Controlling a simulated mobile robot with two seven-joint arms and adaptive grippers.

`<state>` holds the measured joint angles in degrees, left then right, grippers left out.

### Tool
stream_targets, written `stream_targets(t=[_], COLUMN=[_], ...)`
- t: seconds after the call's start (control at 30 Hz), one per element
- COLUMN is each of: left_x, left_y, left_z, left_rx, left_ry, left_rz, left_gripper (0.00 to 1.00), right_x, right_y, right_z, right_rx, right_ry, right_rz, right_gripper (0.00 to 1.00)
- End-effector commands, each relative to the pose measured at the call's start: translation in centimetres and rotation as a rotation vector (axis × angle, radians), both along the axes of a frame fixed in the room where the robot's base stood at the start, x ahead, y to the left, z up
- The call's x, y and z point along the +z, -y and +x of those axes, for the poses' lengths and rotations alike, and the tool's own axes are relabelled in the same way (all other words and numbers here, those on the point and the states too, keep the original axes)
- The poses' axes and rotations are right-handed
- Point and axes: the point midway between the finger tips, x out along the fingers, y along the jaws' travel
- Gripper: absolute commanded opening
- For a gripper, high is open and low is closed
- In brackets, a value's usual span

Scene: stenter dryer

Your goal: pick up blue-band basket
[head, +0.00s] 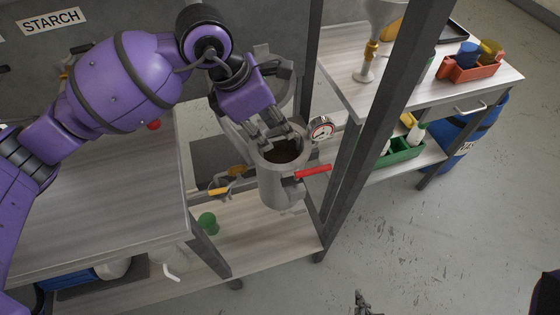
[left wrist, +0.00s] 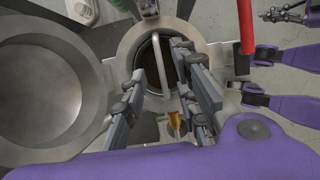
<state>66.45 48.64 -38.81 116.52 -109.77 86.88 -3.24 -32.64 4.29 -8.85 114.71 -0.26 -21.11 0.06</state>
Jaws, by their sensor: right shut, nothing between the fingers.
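An open-topped grey cylindrical housing (head: 281,188) stands upright below my left gripper (head: 278,137). In the left wrist view, the housing's round mouth (left wrist: 124,50) is dark inside and a pale bar-like handle (left wrist: 162,62) crosses it. A basket body and a blue band cannot be made out. My left gripper (left wrist: 160,66) is open, its fingers either side of the handle at the mouth; I cannot tell whether they touch it. My right gripper (head: 365,302) is shut and empty, low in the head view and away from the housing. It also shows in the left wrist view (left wrist: 284,13).
A red lever (head: 313,171) and a gauge (head: 322,129) sit beside the housing. A dark post (head: 375,120) rises to its right. A wide round grey hollow part (left wrist: 45,85) adjoins the mouth. A green cup (head: 208,222) stands on the lower shelf. Floor at right is clear.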

Motion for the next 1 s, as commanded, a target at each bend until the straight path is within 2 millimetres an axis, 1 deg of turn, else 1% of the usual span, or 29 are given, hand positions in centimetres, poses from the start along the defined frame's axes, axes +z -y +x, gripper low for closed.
stream_targets(t=[0.03,0.1,0.2,0.47,0.67,0.7,1.0], left_x=[-0.6,-1.6,-2.5,-2.7,-2.7,-2.7,-2.7], left_y=[0.4,0.7,1.0,1.1,1.1,1.1,1.1], left_z=[-0.1,0.1,0.2,0.3,0.3,0.3,0.3], left_rx=[0.0,0.0,0.0,0.0,0.0,0.0,0.0], left_ry=[-0.003,-0.001,-0.001,0.001,0.001,0.001,0.001], left_rz=[-0.002,-0.001,-0.001,-0.002,-0.002,-0.002,-0.002], left_gripper=[0.28,0.28,0.28,0.28,0.01,0.0,0.0], right_x=[0.4,0.3,0.3,0.2,0.3,0.3,0.4], right_y=[0.0,0.1,0.1,0.1,0.0,0.0,-0.1], right_z=[0.1,-0.1,-0.2,-0.2,0.2,0.3,0.7], right_rx=[-0.001,-0.001,-0.002,0.0,0.002,0.002,0.005], right_ry=[0.004,0.001,-0.001,-0.003,0.004,0.006,0.014], right_rz=[0.0,0.0,-0.001,-0.001,0.0,0.0,0.001], right_gripper=[0.0,0.0,0.0,0.0,0.0,0.0,0.0])
